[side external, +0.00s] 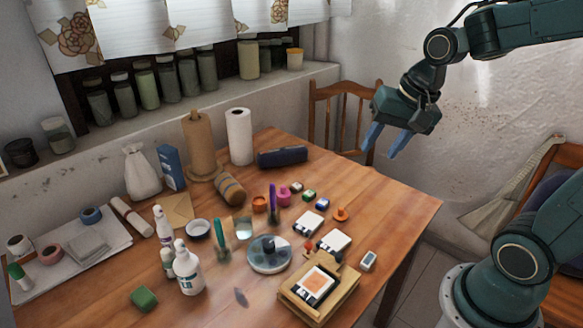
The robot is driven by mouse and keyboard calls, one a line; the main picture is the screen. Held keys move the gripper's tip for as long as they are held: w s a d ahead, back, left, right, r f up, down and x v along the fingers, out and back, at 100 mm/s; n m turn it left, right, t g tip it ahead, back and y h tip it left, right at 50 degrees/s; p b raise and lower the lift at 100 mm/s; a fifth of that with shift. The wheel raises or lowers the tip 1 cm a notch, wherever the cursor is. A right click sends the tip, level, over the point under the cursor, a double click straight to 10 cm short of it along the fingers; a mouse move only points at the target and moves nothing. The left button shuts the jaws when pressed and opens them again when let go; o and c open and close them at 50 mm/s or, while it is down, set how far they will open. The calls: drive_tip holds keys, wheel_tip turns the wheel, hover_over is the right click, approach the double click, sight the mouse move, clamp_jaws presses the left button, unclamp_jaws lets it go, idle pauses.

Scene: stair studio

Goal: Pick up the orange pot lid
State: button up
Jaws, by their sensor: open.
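A small orange round piece with a knob, which looks like the orange pot lid (340,214), lies on the wooden table (398,200) near its right side. A small open orange pot (259,204) stands further left on the table. My gripper (379,153) hangs in the air at the upper right, above and a little to the right of the lid in the picture. Its two blue fingers are apart and point down, with nothing between them. The lid is fully in view and clear of the fingers.
White-and-black blocks (309,223) lie left of the lid, and small colored pots (308,195) lie behind it. The table's right corner is bare. A wooden chair (345,92) stands behind.

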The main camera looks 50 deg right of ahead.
drive_tip(key=w+d+f+m+y, duration=0.1)
drive_tip(key=w+d+f+m, duration=0.3)
drive_tip(key=d+f+m, duration=0.3)
drive_tip(key=w+d+f+m+y, duration=0.1)
drive_tip(key=w+d+f+m, duration=0.4)
drive_tip(key=f+m, duration=0.5)
drive_tip(key=d+f, duration=0.1)
drive_tip(key=d, duration=0.1)
drive_tip(key=shift+d+f+m+g+y, duration=0.2)
drive_tip(key=shift+d+m+g+y, duration=0.1)
drive_tip(key=shift+d+g+y, duration=0.1)
drive_tip(key=shift+a, duration=0.1)
hover_over(343, 209)
drive_tip(key=s+d, duration=0.2)
wheel_tip(343, 209, down, 7)
drive_tip(key=shift+a+f, duration=0.1)
drive_tip(key=shift+f, duration=0.1)
drive_tip(key=shift+w+a+f, duration=0.1)
drive_tip(key=shift+f, duration=0.15)
drive_tip(key=shift+f, duration=0.1)
drive_tip(key=shift+w+x, duration=0.2)
drive_tip(key=shift+x, duration=2.3)
drive_tip(key=shift+c, duration=0.4)
clamp_jaws()
